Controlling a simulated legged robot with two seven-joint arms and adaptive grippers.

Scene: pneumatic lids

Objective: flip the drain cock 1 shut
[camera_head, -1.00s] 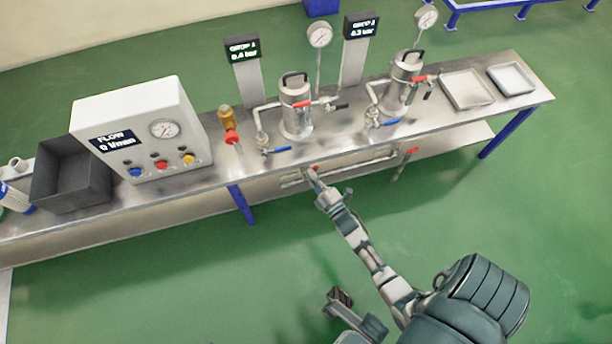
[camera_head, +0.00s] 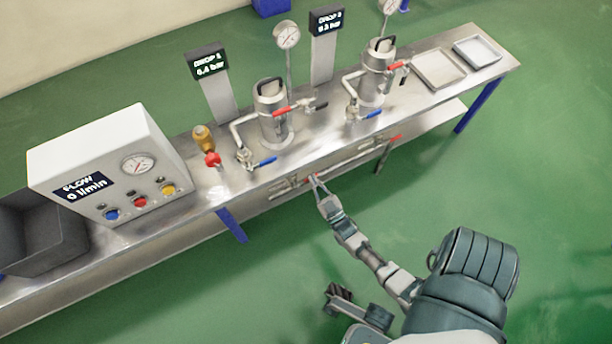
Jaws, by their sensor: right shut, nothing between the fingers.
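The drain cock with the small red handle (camera_head: 308,181), which I take for drain cock 1, is at the bench's front side, below the first lidded vessel (camera_head: 272,118). My right gripper (camera_head: 314,180) is at this handle, with its fingertips shut and nothing held between them. The tips overlap the red part in view; I cannot tell whether they touch it. They hide much of the cock, so its handle position is unclear.
A second red handle (camera_head: 392,138) is farther right along the pipe under the bench edge. Blue (camera_head: 262,162) and red (camera_head: 287,111) levers stand near the first vessel. The second vessel (camera_head: 376,75) and trays (camera_head: 437,86) are right. Green floor (camera_head: 530,210) in front is clear.

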